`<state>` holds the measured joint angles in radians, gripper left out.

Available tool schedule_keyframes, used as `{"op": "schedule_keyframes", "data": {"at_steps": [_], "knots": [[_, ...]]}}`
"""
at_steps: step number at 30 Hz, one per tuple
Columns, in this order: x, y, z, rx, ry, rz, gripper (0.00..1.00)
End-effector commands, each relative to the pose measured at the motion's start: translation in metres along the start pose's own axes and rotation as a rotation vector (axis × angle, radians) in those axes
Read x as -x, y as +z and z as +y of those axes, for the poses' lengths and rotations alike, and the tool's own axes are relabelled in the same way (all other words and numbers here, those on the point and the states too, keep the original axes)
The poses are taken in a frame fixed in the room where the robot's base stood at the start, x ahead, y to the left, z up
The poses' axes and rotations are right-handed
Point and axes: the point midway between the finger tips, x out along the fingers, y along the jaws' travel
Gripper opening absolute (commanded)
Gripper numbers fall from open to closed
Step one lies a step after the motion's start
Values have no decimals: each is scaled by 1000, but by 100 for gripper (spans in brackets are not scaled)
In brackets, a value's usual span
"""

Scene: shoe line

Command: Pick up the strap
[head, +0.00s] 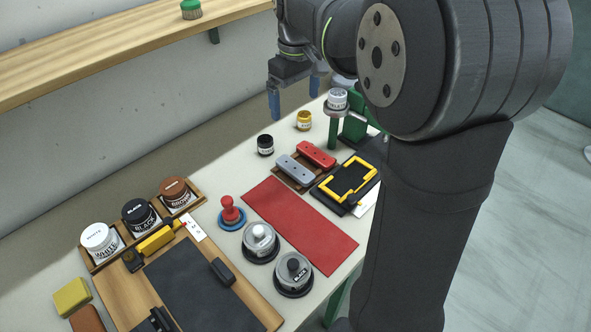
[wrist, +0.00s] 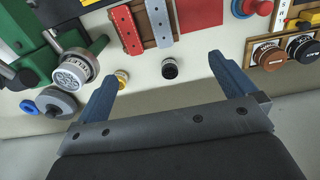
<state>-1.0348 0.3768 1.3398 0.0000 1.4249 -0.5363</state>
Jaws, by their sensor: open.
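My gripper (head: 294,97) is open and empty, with its blue fingers spread apart, high over the back edge of the table. Its fingers also show in the wrist view (wrist: 163,70). No thing is plainly marked as the strap. A red strip (head: 316,154) and a grey strip (head: 294,168), both with small dots along them, lie side by side on a brown wooden rack (head: 278,174). In the wrist view the red strip (wrist: 126,30) and grey strip (wrist: 158,22) lie beyond the fingers, apart from them.
Small black (head: 265,145) and yellow (head: 304,121) jars stand near the rack. A black tray with a yellow frame (head: 347,181) and a red mat (head: 300,222) lie nearby. A shelf (head: 110,50) is behind.

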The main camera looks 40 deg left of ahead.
Motion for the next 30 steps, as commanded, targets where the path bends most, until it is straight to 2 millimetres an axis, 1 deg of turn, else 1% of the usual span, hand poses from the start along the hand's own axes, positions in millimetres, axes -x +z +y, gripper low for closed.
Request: {"op": "schedule_keyframes", "data": {"at_steps": [1, 4, 13, 18, 25, 26, 27, 30], "knots": [[6, 0, 0, 0, 1, 2, 100], [13, 0, 0, 0, 0, 0, 100], [16, 0, 0, 0, 0, 0, 100], [16, 0, 0, 0, 0, 0, 67], [15, 0, 0, 0, 0, -1, 67], [12, 0, 0, 0, -1, -2, 67], [4, 0, 1, 0, -2, -4, 67], [-26, -1, 3, 0, -3, -6, 67]]}}
